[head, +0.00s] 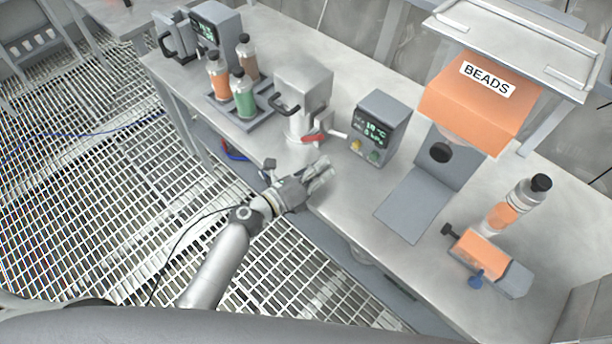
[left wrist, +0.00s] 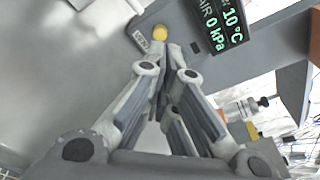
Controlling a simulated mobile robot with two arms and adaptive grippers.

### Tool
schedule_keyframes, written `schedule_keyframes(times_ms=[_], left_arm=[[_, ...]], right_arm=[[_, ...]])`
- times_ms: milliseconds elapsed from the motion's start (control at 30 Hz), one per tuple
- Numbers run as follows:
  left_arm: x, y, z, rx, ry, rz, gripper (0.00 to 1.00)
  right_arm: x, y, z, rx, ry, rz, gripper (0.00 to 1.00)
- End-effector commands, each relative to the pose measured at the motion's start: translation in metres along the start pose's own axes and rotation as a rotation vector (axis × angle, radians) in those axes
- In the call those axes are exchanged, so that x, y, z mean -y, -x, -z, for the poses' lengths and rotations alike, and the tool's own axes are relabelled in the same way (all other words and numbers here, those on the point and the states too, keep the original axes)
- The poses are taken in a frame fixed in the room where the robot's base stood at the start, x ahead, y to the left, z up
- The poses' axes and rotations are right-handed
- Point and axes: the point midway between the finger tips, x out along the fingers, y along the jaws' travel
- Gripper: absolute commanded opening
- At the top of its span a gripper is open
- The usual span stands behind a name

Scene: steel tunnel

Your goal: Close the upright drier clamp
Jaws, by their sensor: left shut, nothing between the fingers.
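A squat metal vessel (head: 302,92) with a black handle stands upright on the steel bench and looks like the upright drier. A red lever (head: 312,138) at its lower front looks like its clamp; I cannot tell whether it is closed. My left gripper (head: 322,172) is shut and empty, over the bench's front edge and in front of the vessel, apart from the red lever. In the left wrist view its fingertips (left wrist: 166,46) come together just below a yellow knob in the picture. My right gripper is not in view.
A control box (head: 380,128) with a lit display stands right of the vessel; a display also shows in the wrist view (left wrist: 222,22). A rack of bottles (head: 240,112) is at left. An orange BEADS hopper (head: 475,100), a bottle (head: 505,210) and an orange-grey block (head: 490,262) are at right.

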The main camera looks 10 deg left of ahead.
Motion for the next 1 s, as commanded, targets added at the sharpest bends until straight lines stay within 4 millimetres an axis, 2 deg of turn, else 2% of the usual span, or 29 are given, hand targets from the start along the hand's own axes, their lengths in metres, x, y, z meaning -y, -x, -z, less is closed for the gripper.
schedule_keyframes(times_ms=[67,200,367,800,1000], left_arm=[[0.001,-0.017,-0.001,0.001,0.001,0.002,0.00],[0.002,-0.007,-0.024,0.000,-0.003,-0.002,0.00],[0.001,-0.003,-0.036,0.000,-0.001,0.000,0.00],[0.000,-0.001,-0.038,0.000,0.002,0.000,0.00],[0.002,-0.001,-0.041,0.001,0.035,0.004,0.00]], right_arm=[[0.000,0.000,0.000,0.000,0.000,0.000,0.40],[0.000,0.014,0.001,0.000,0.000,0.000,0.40],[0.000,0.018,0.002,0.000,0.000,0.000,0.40],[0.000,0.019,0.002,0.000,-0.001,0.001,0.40],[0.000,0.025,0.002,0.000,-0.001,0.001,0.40]])
